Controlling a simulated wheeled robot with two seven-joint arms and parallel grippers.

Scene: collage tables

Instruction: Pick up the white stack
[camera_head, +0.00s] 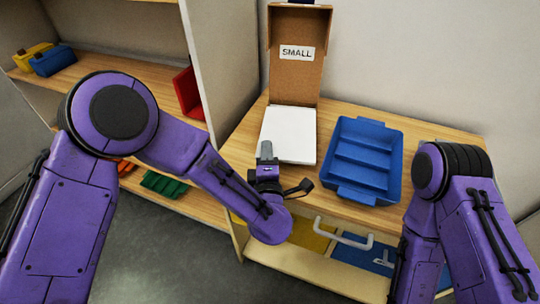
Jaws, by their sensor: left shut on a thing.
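The white stack (294,128) lies flat on the wooden table, in front of an upright cardboard box lid (298,55) labelled "SMALL". My left gripper (266,152) is at the stack's front left edge and shut on the white stack. Its fingers point away from me, and the wrist hides that corner of the stack. My right arm comes in at the right, but its gripper is out of the picture.
A blue compartment tray (335,187) stands right of the stack, close by. Below the tabletop is a shelf with a white handle (343,234). A shelf unit (150,75) with coloured bins stands on the left.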

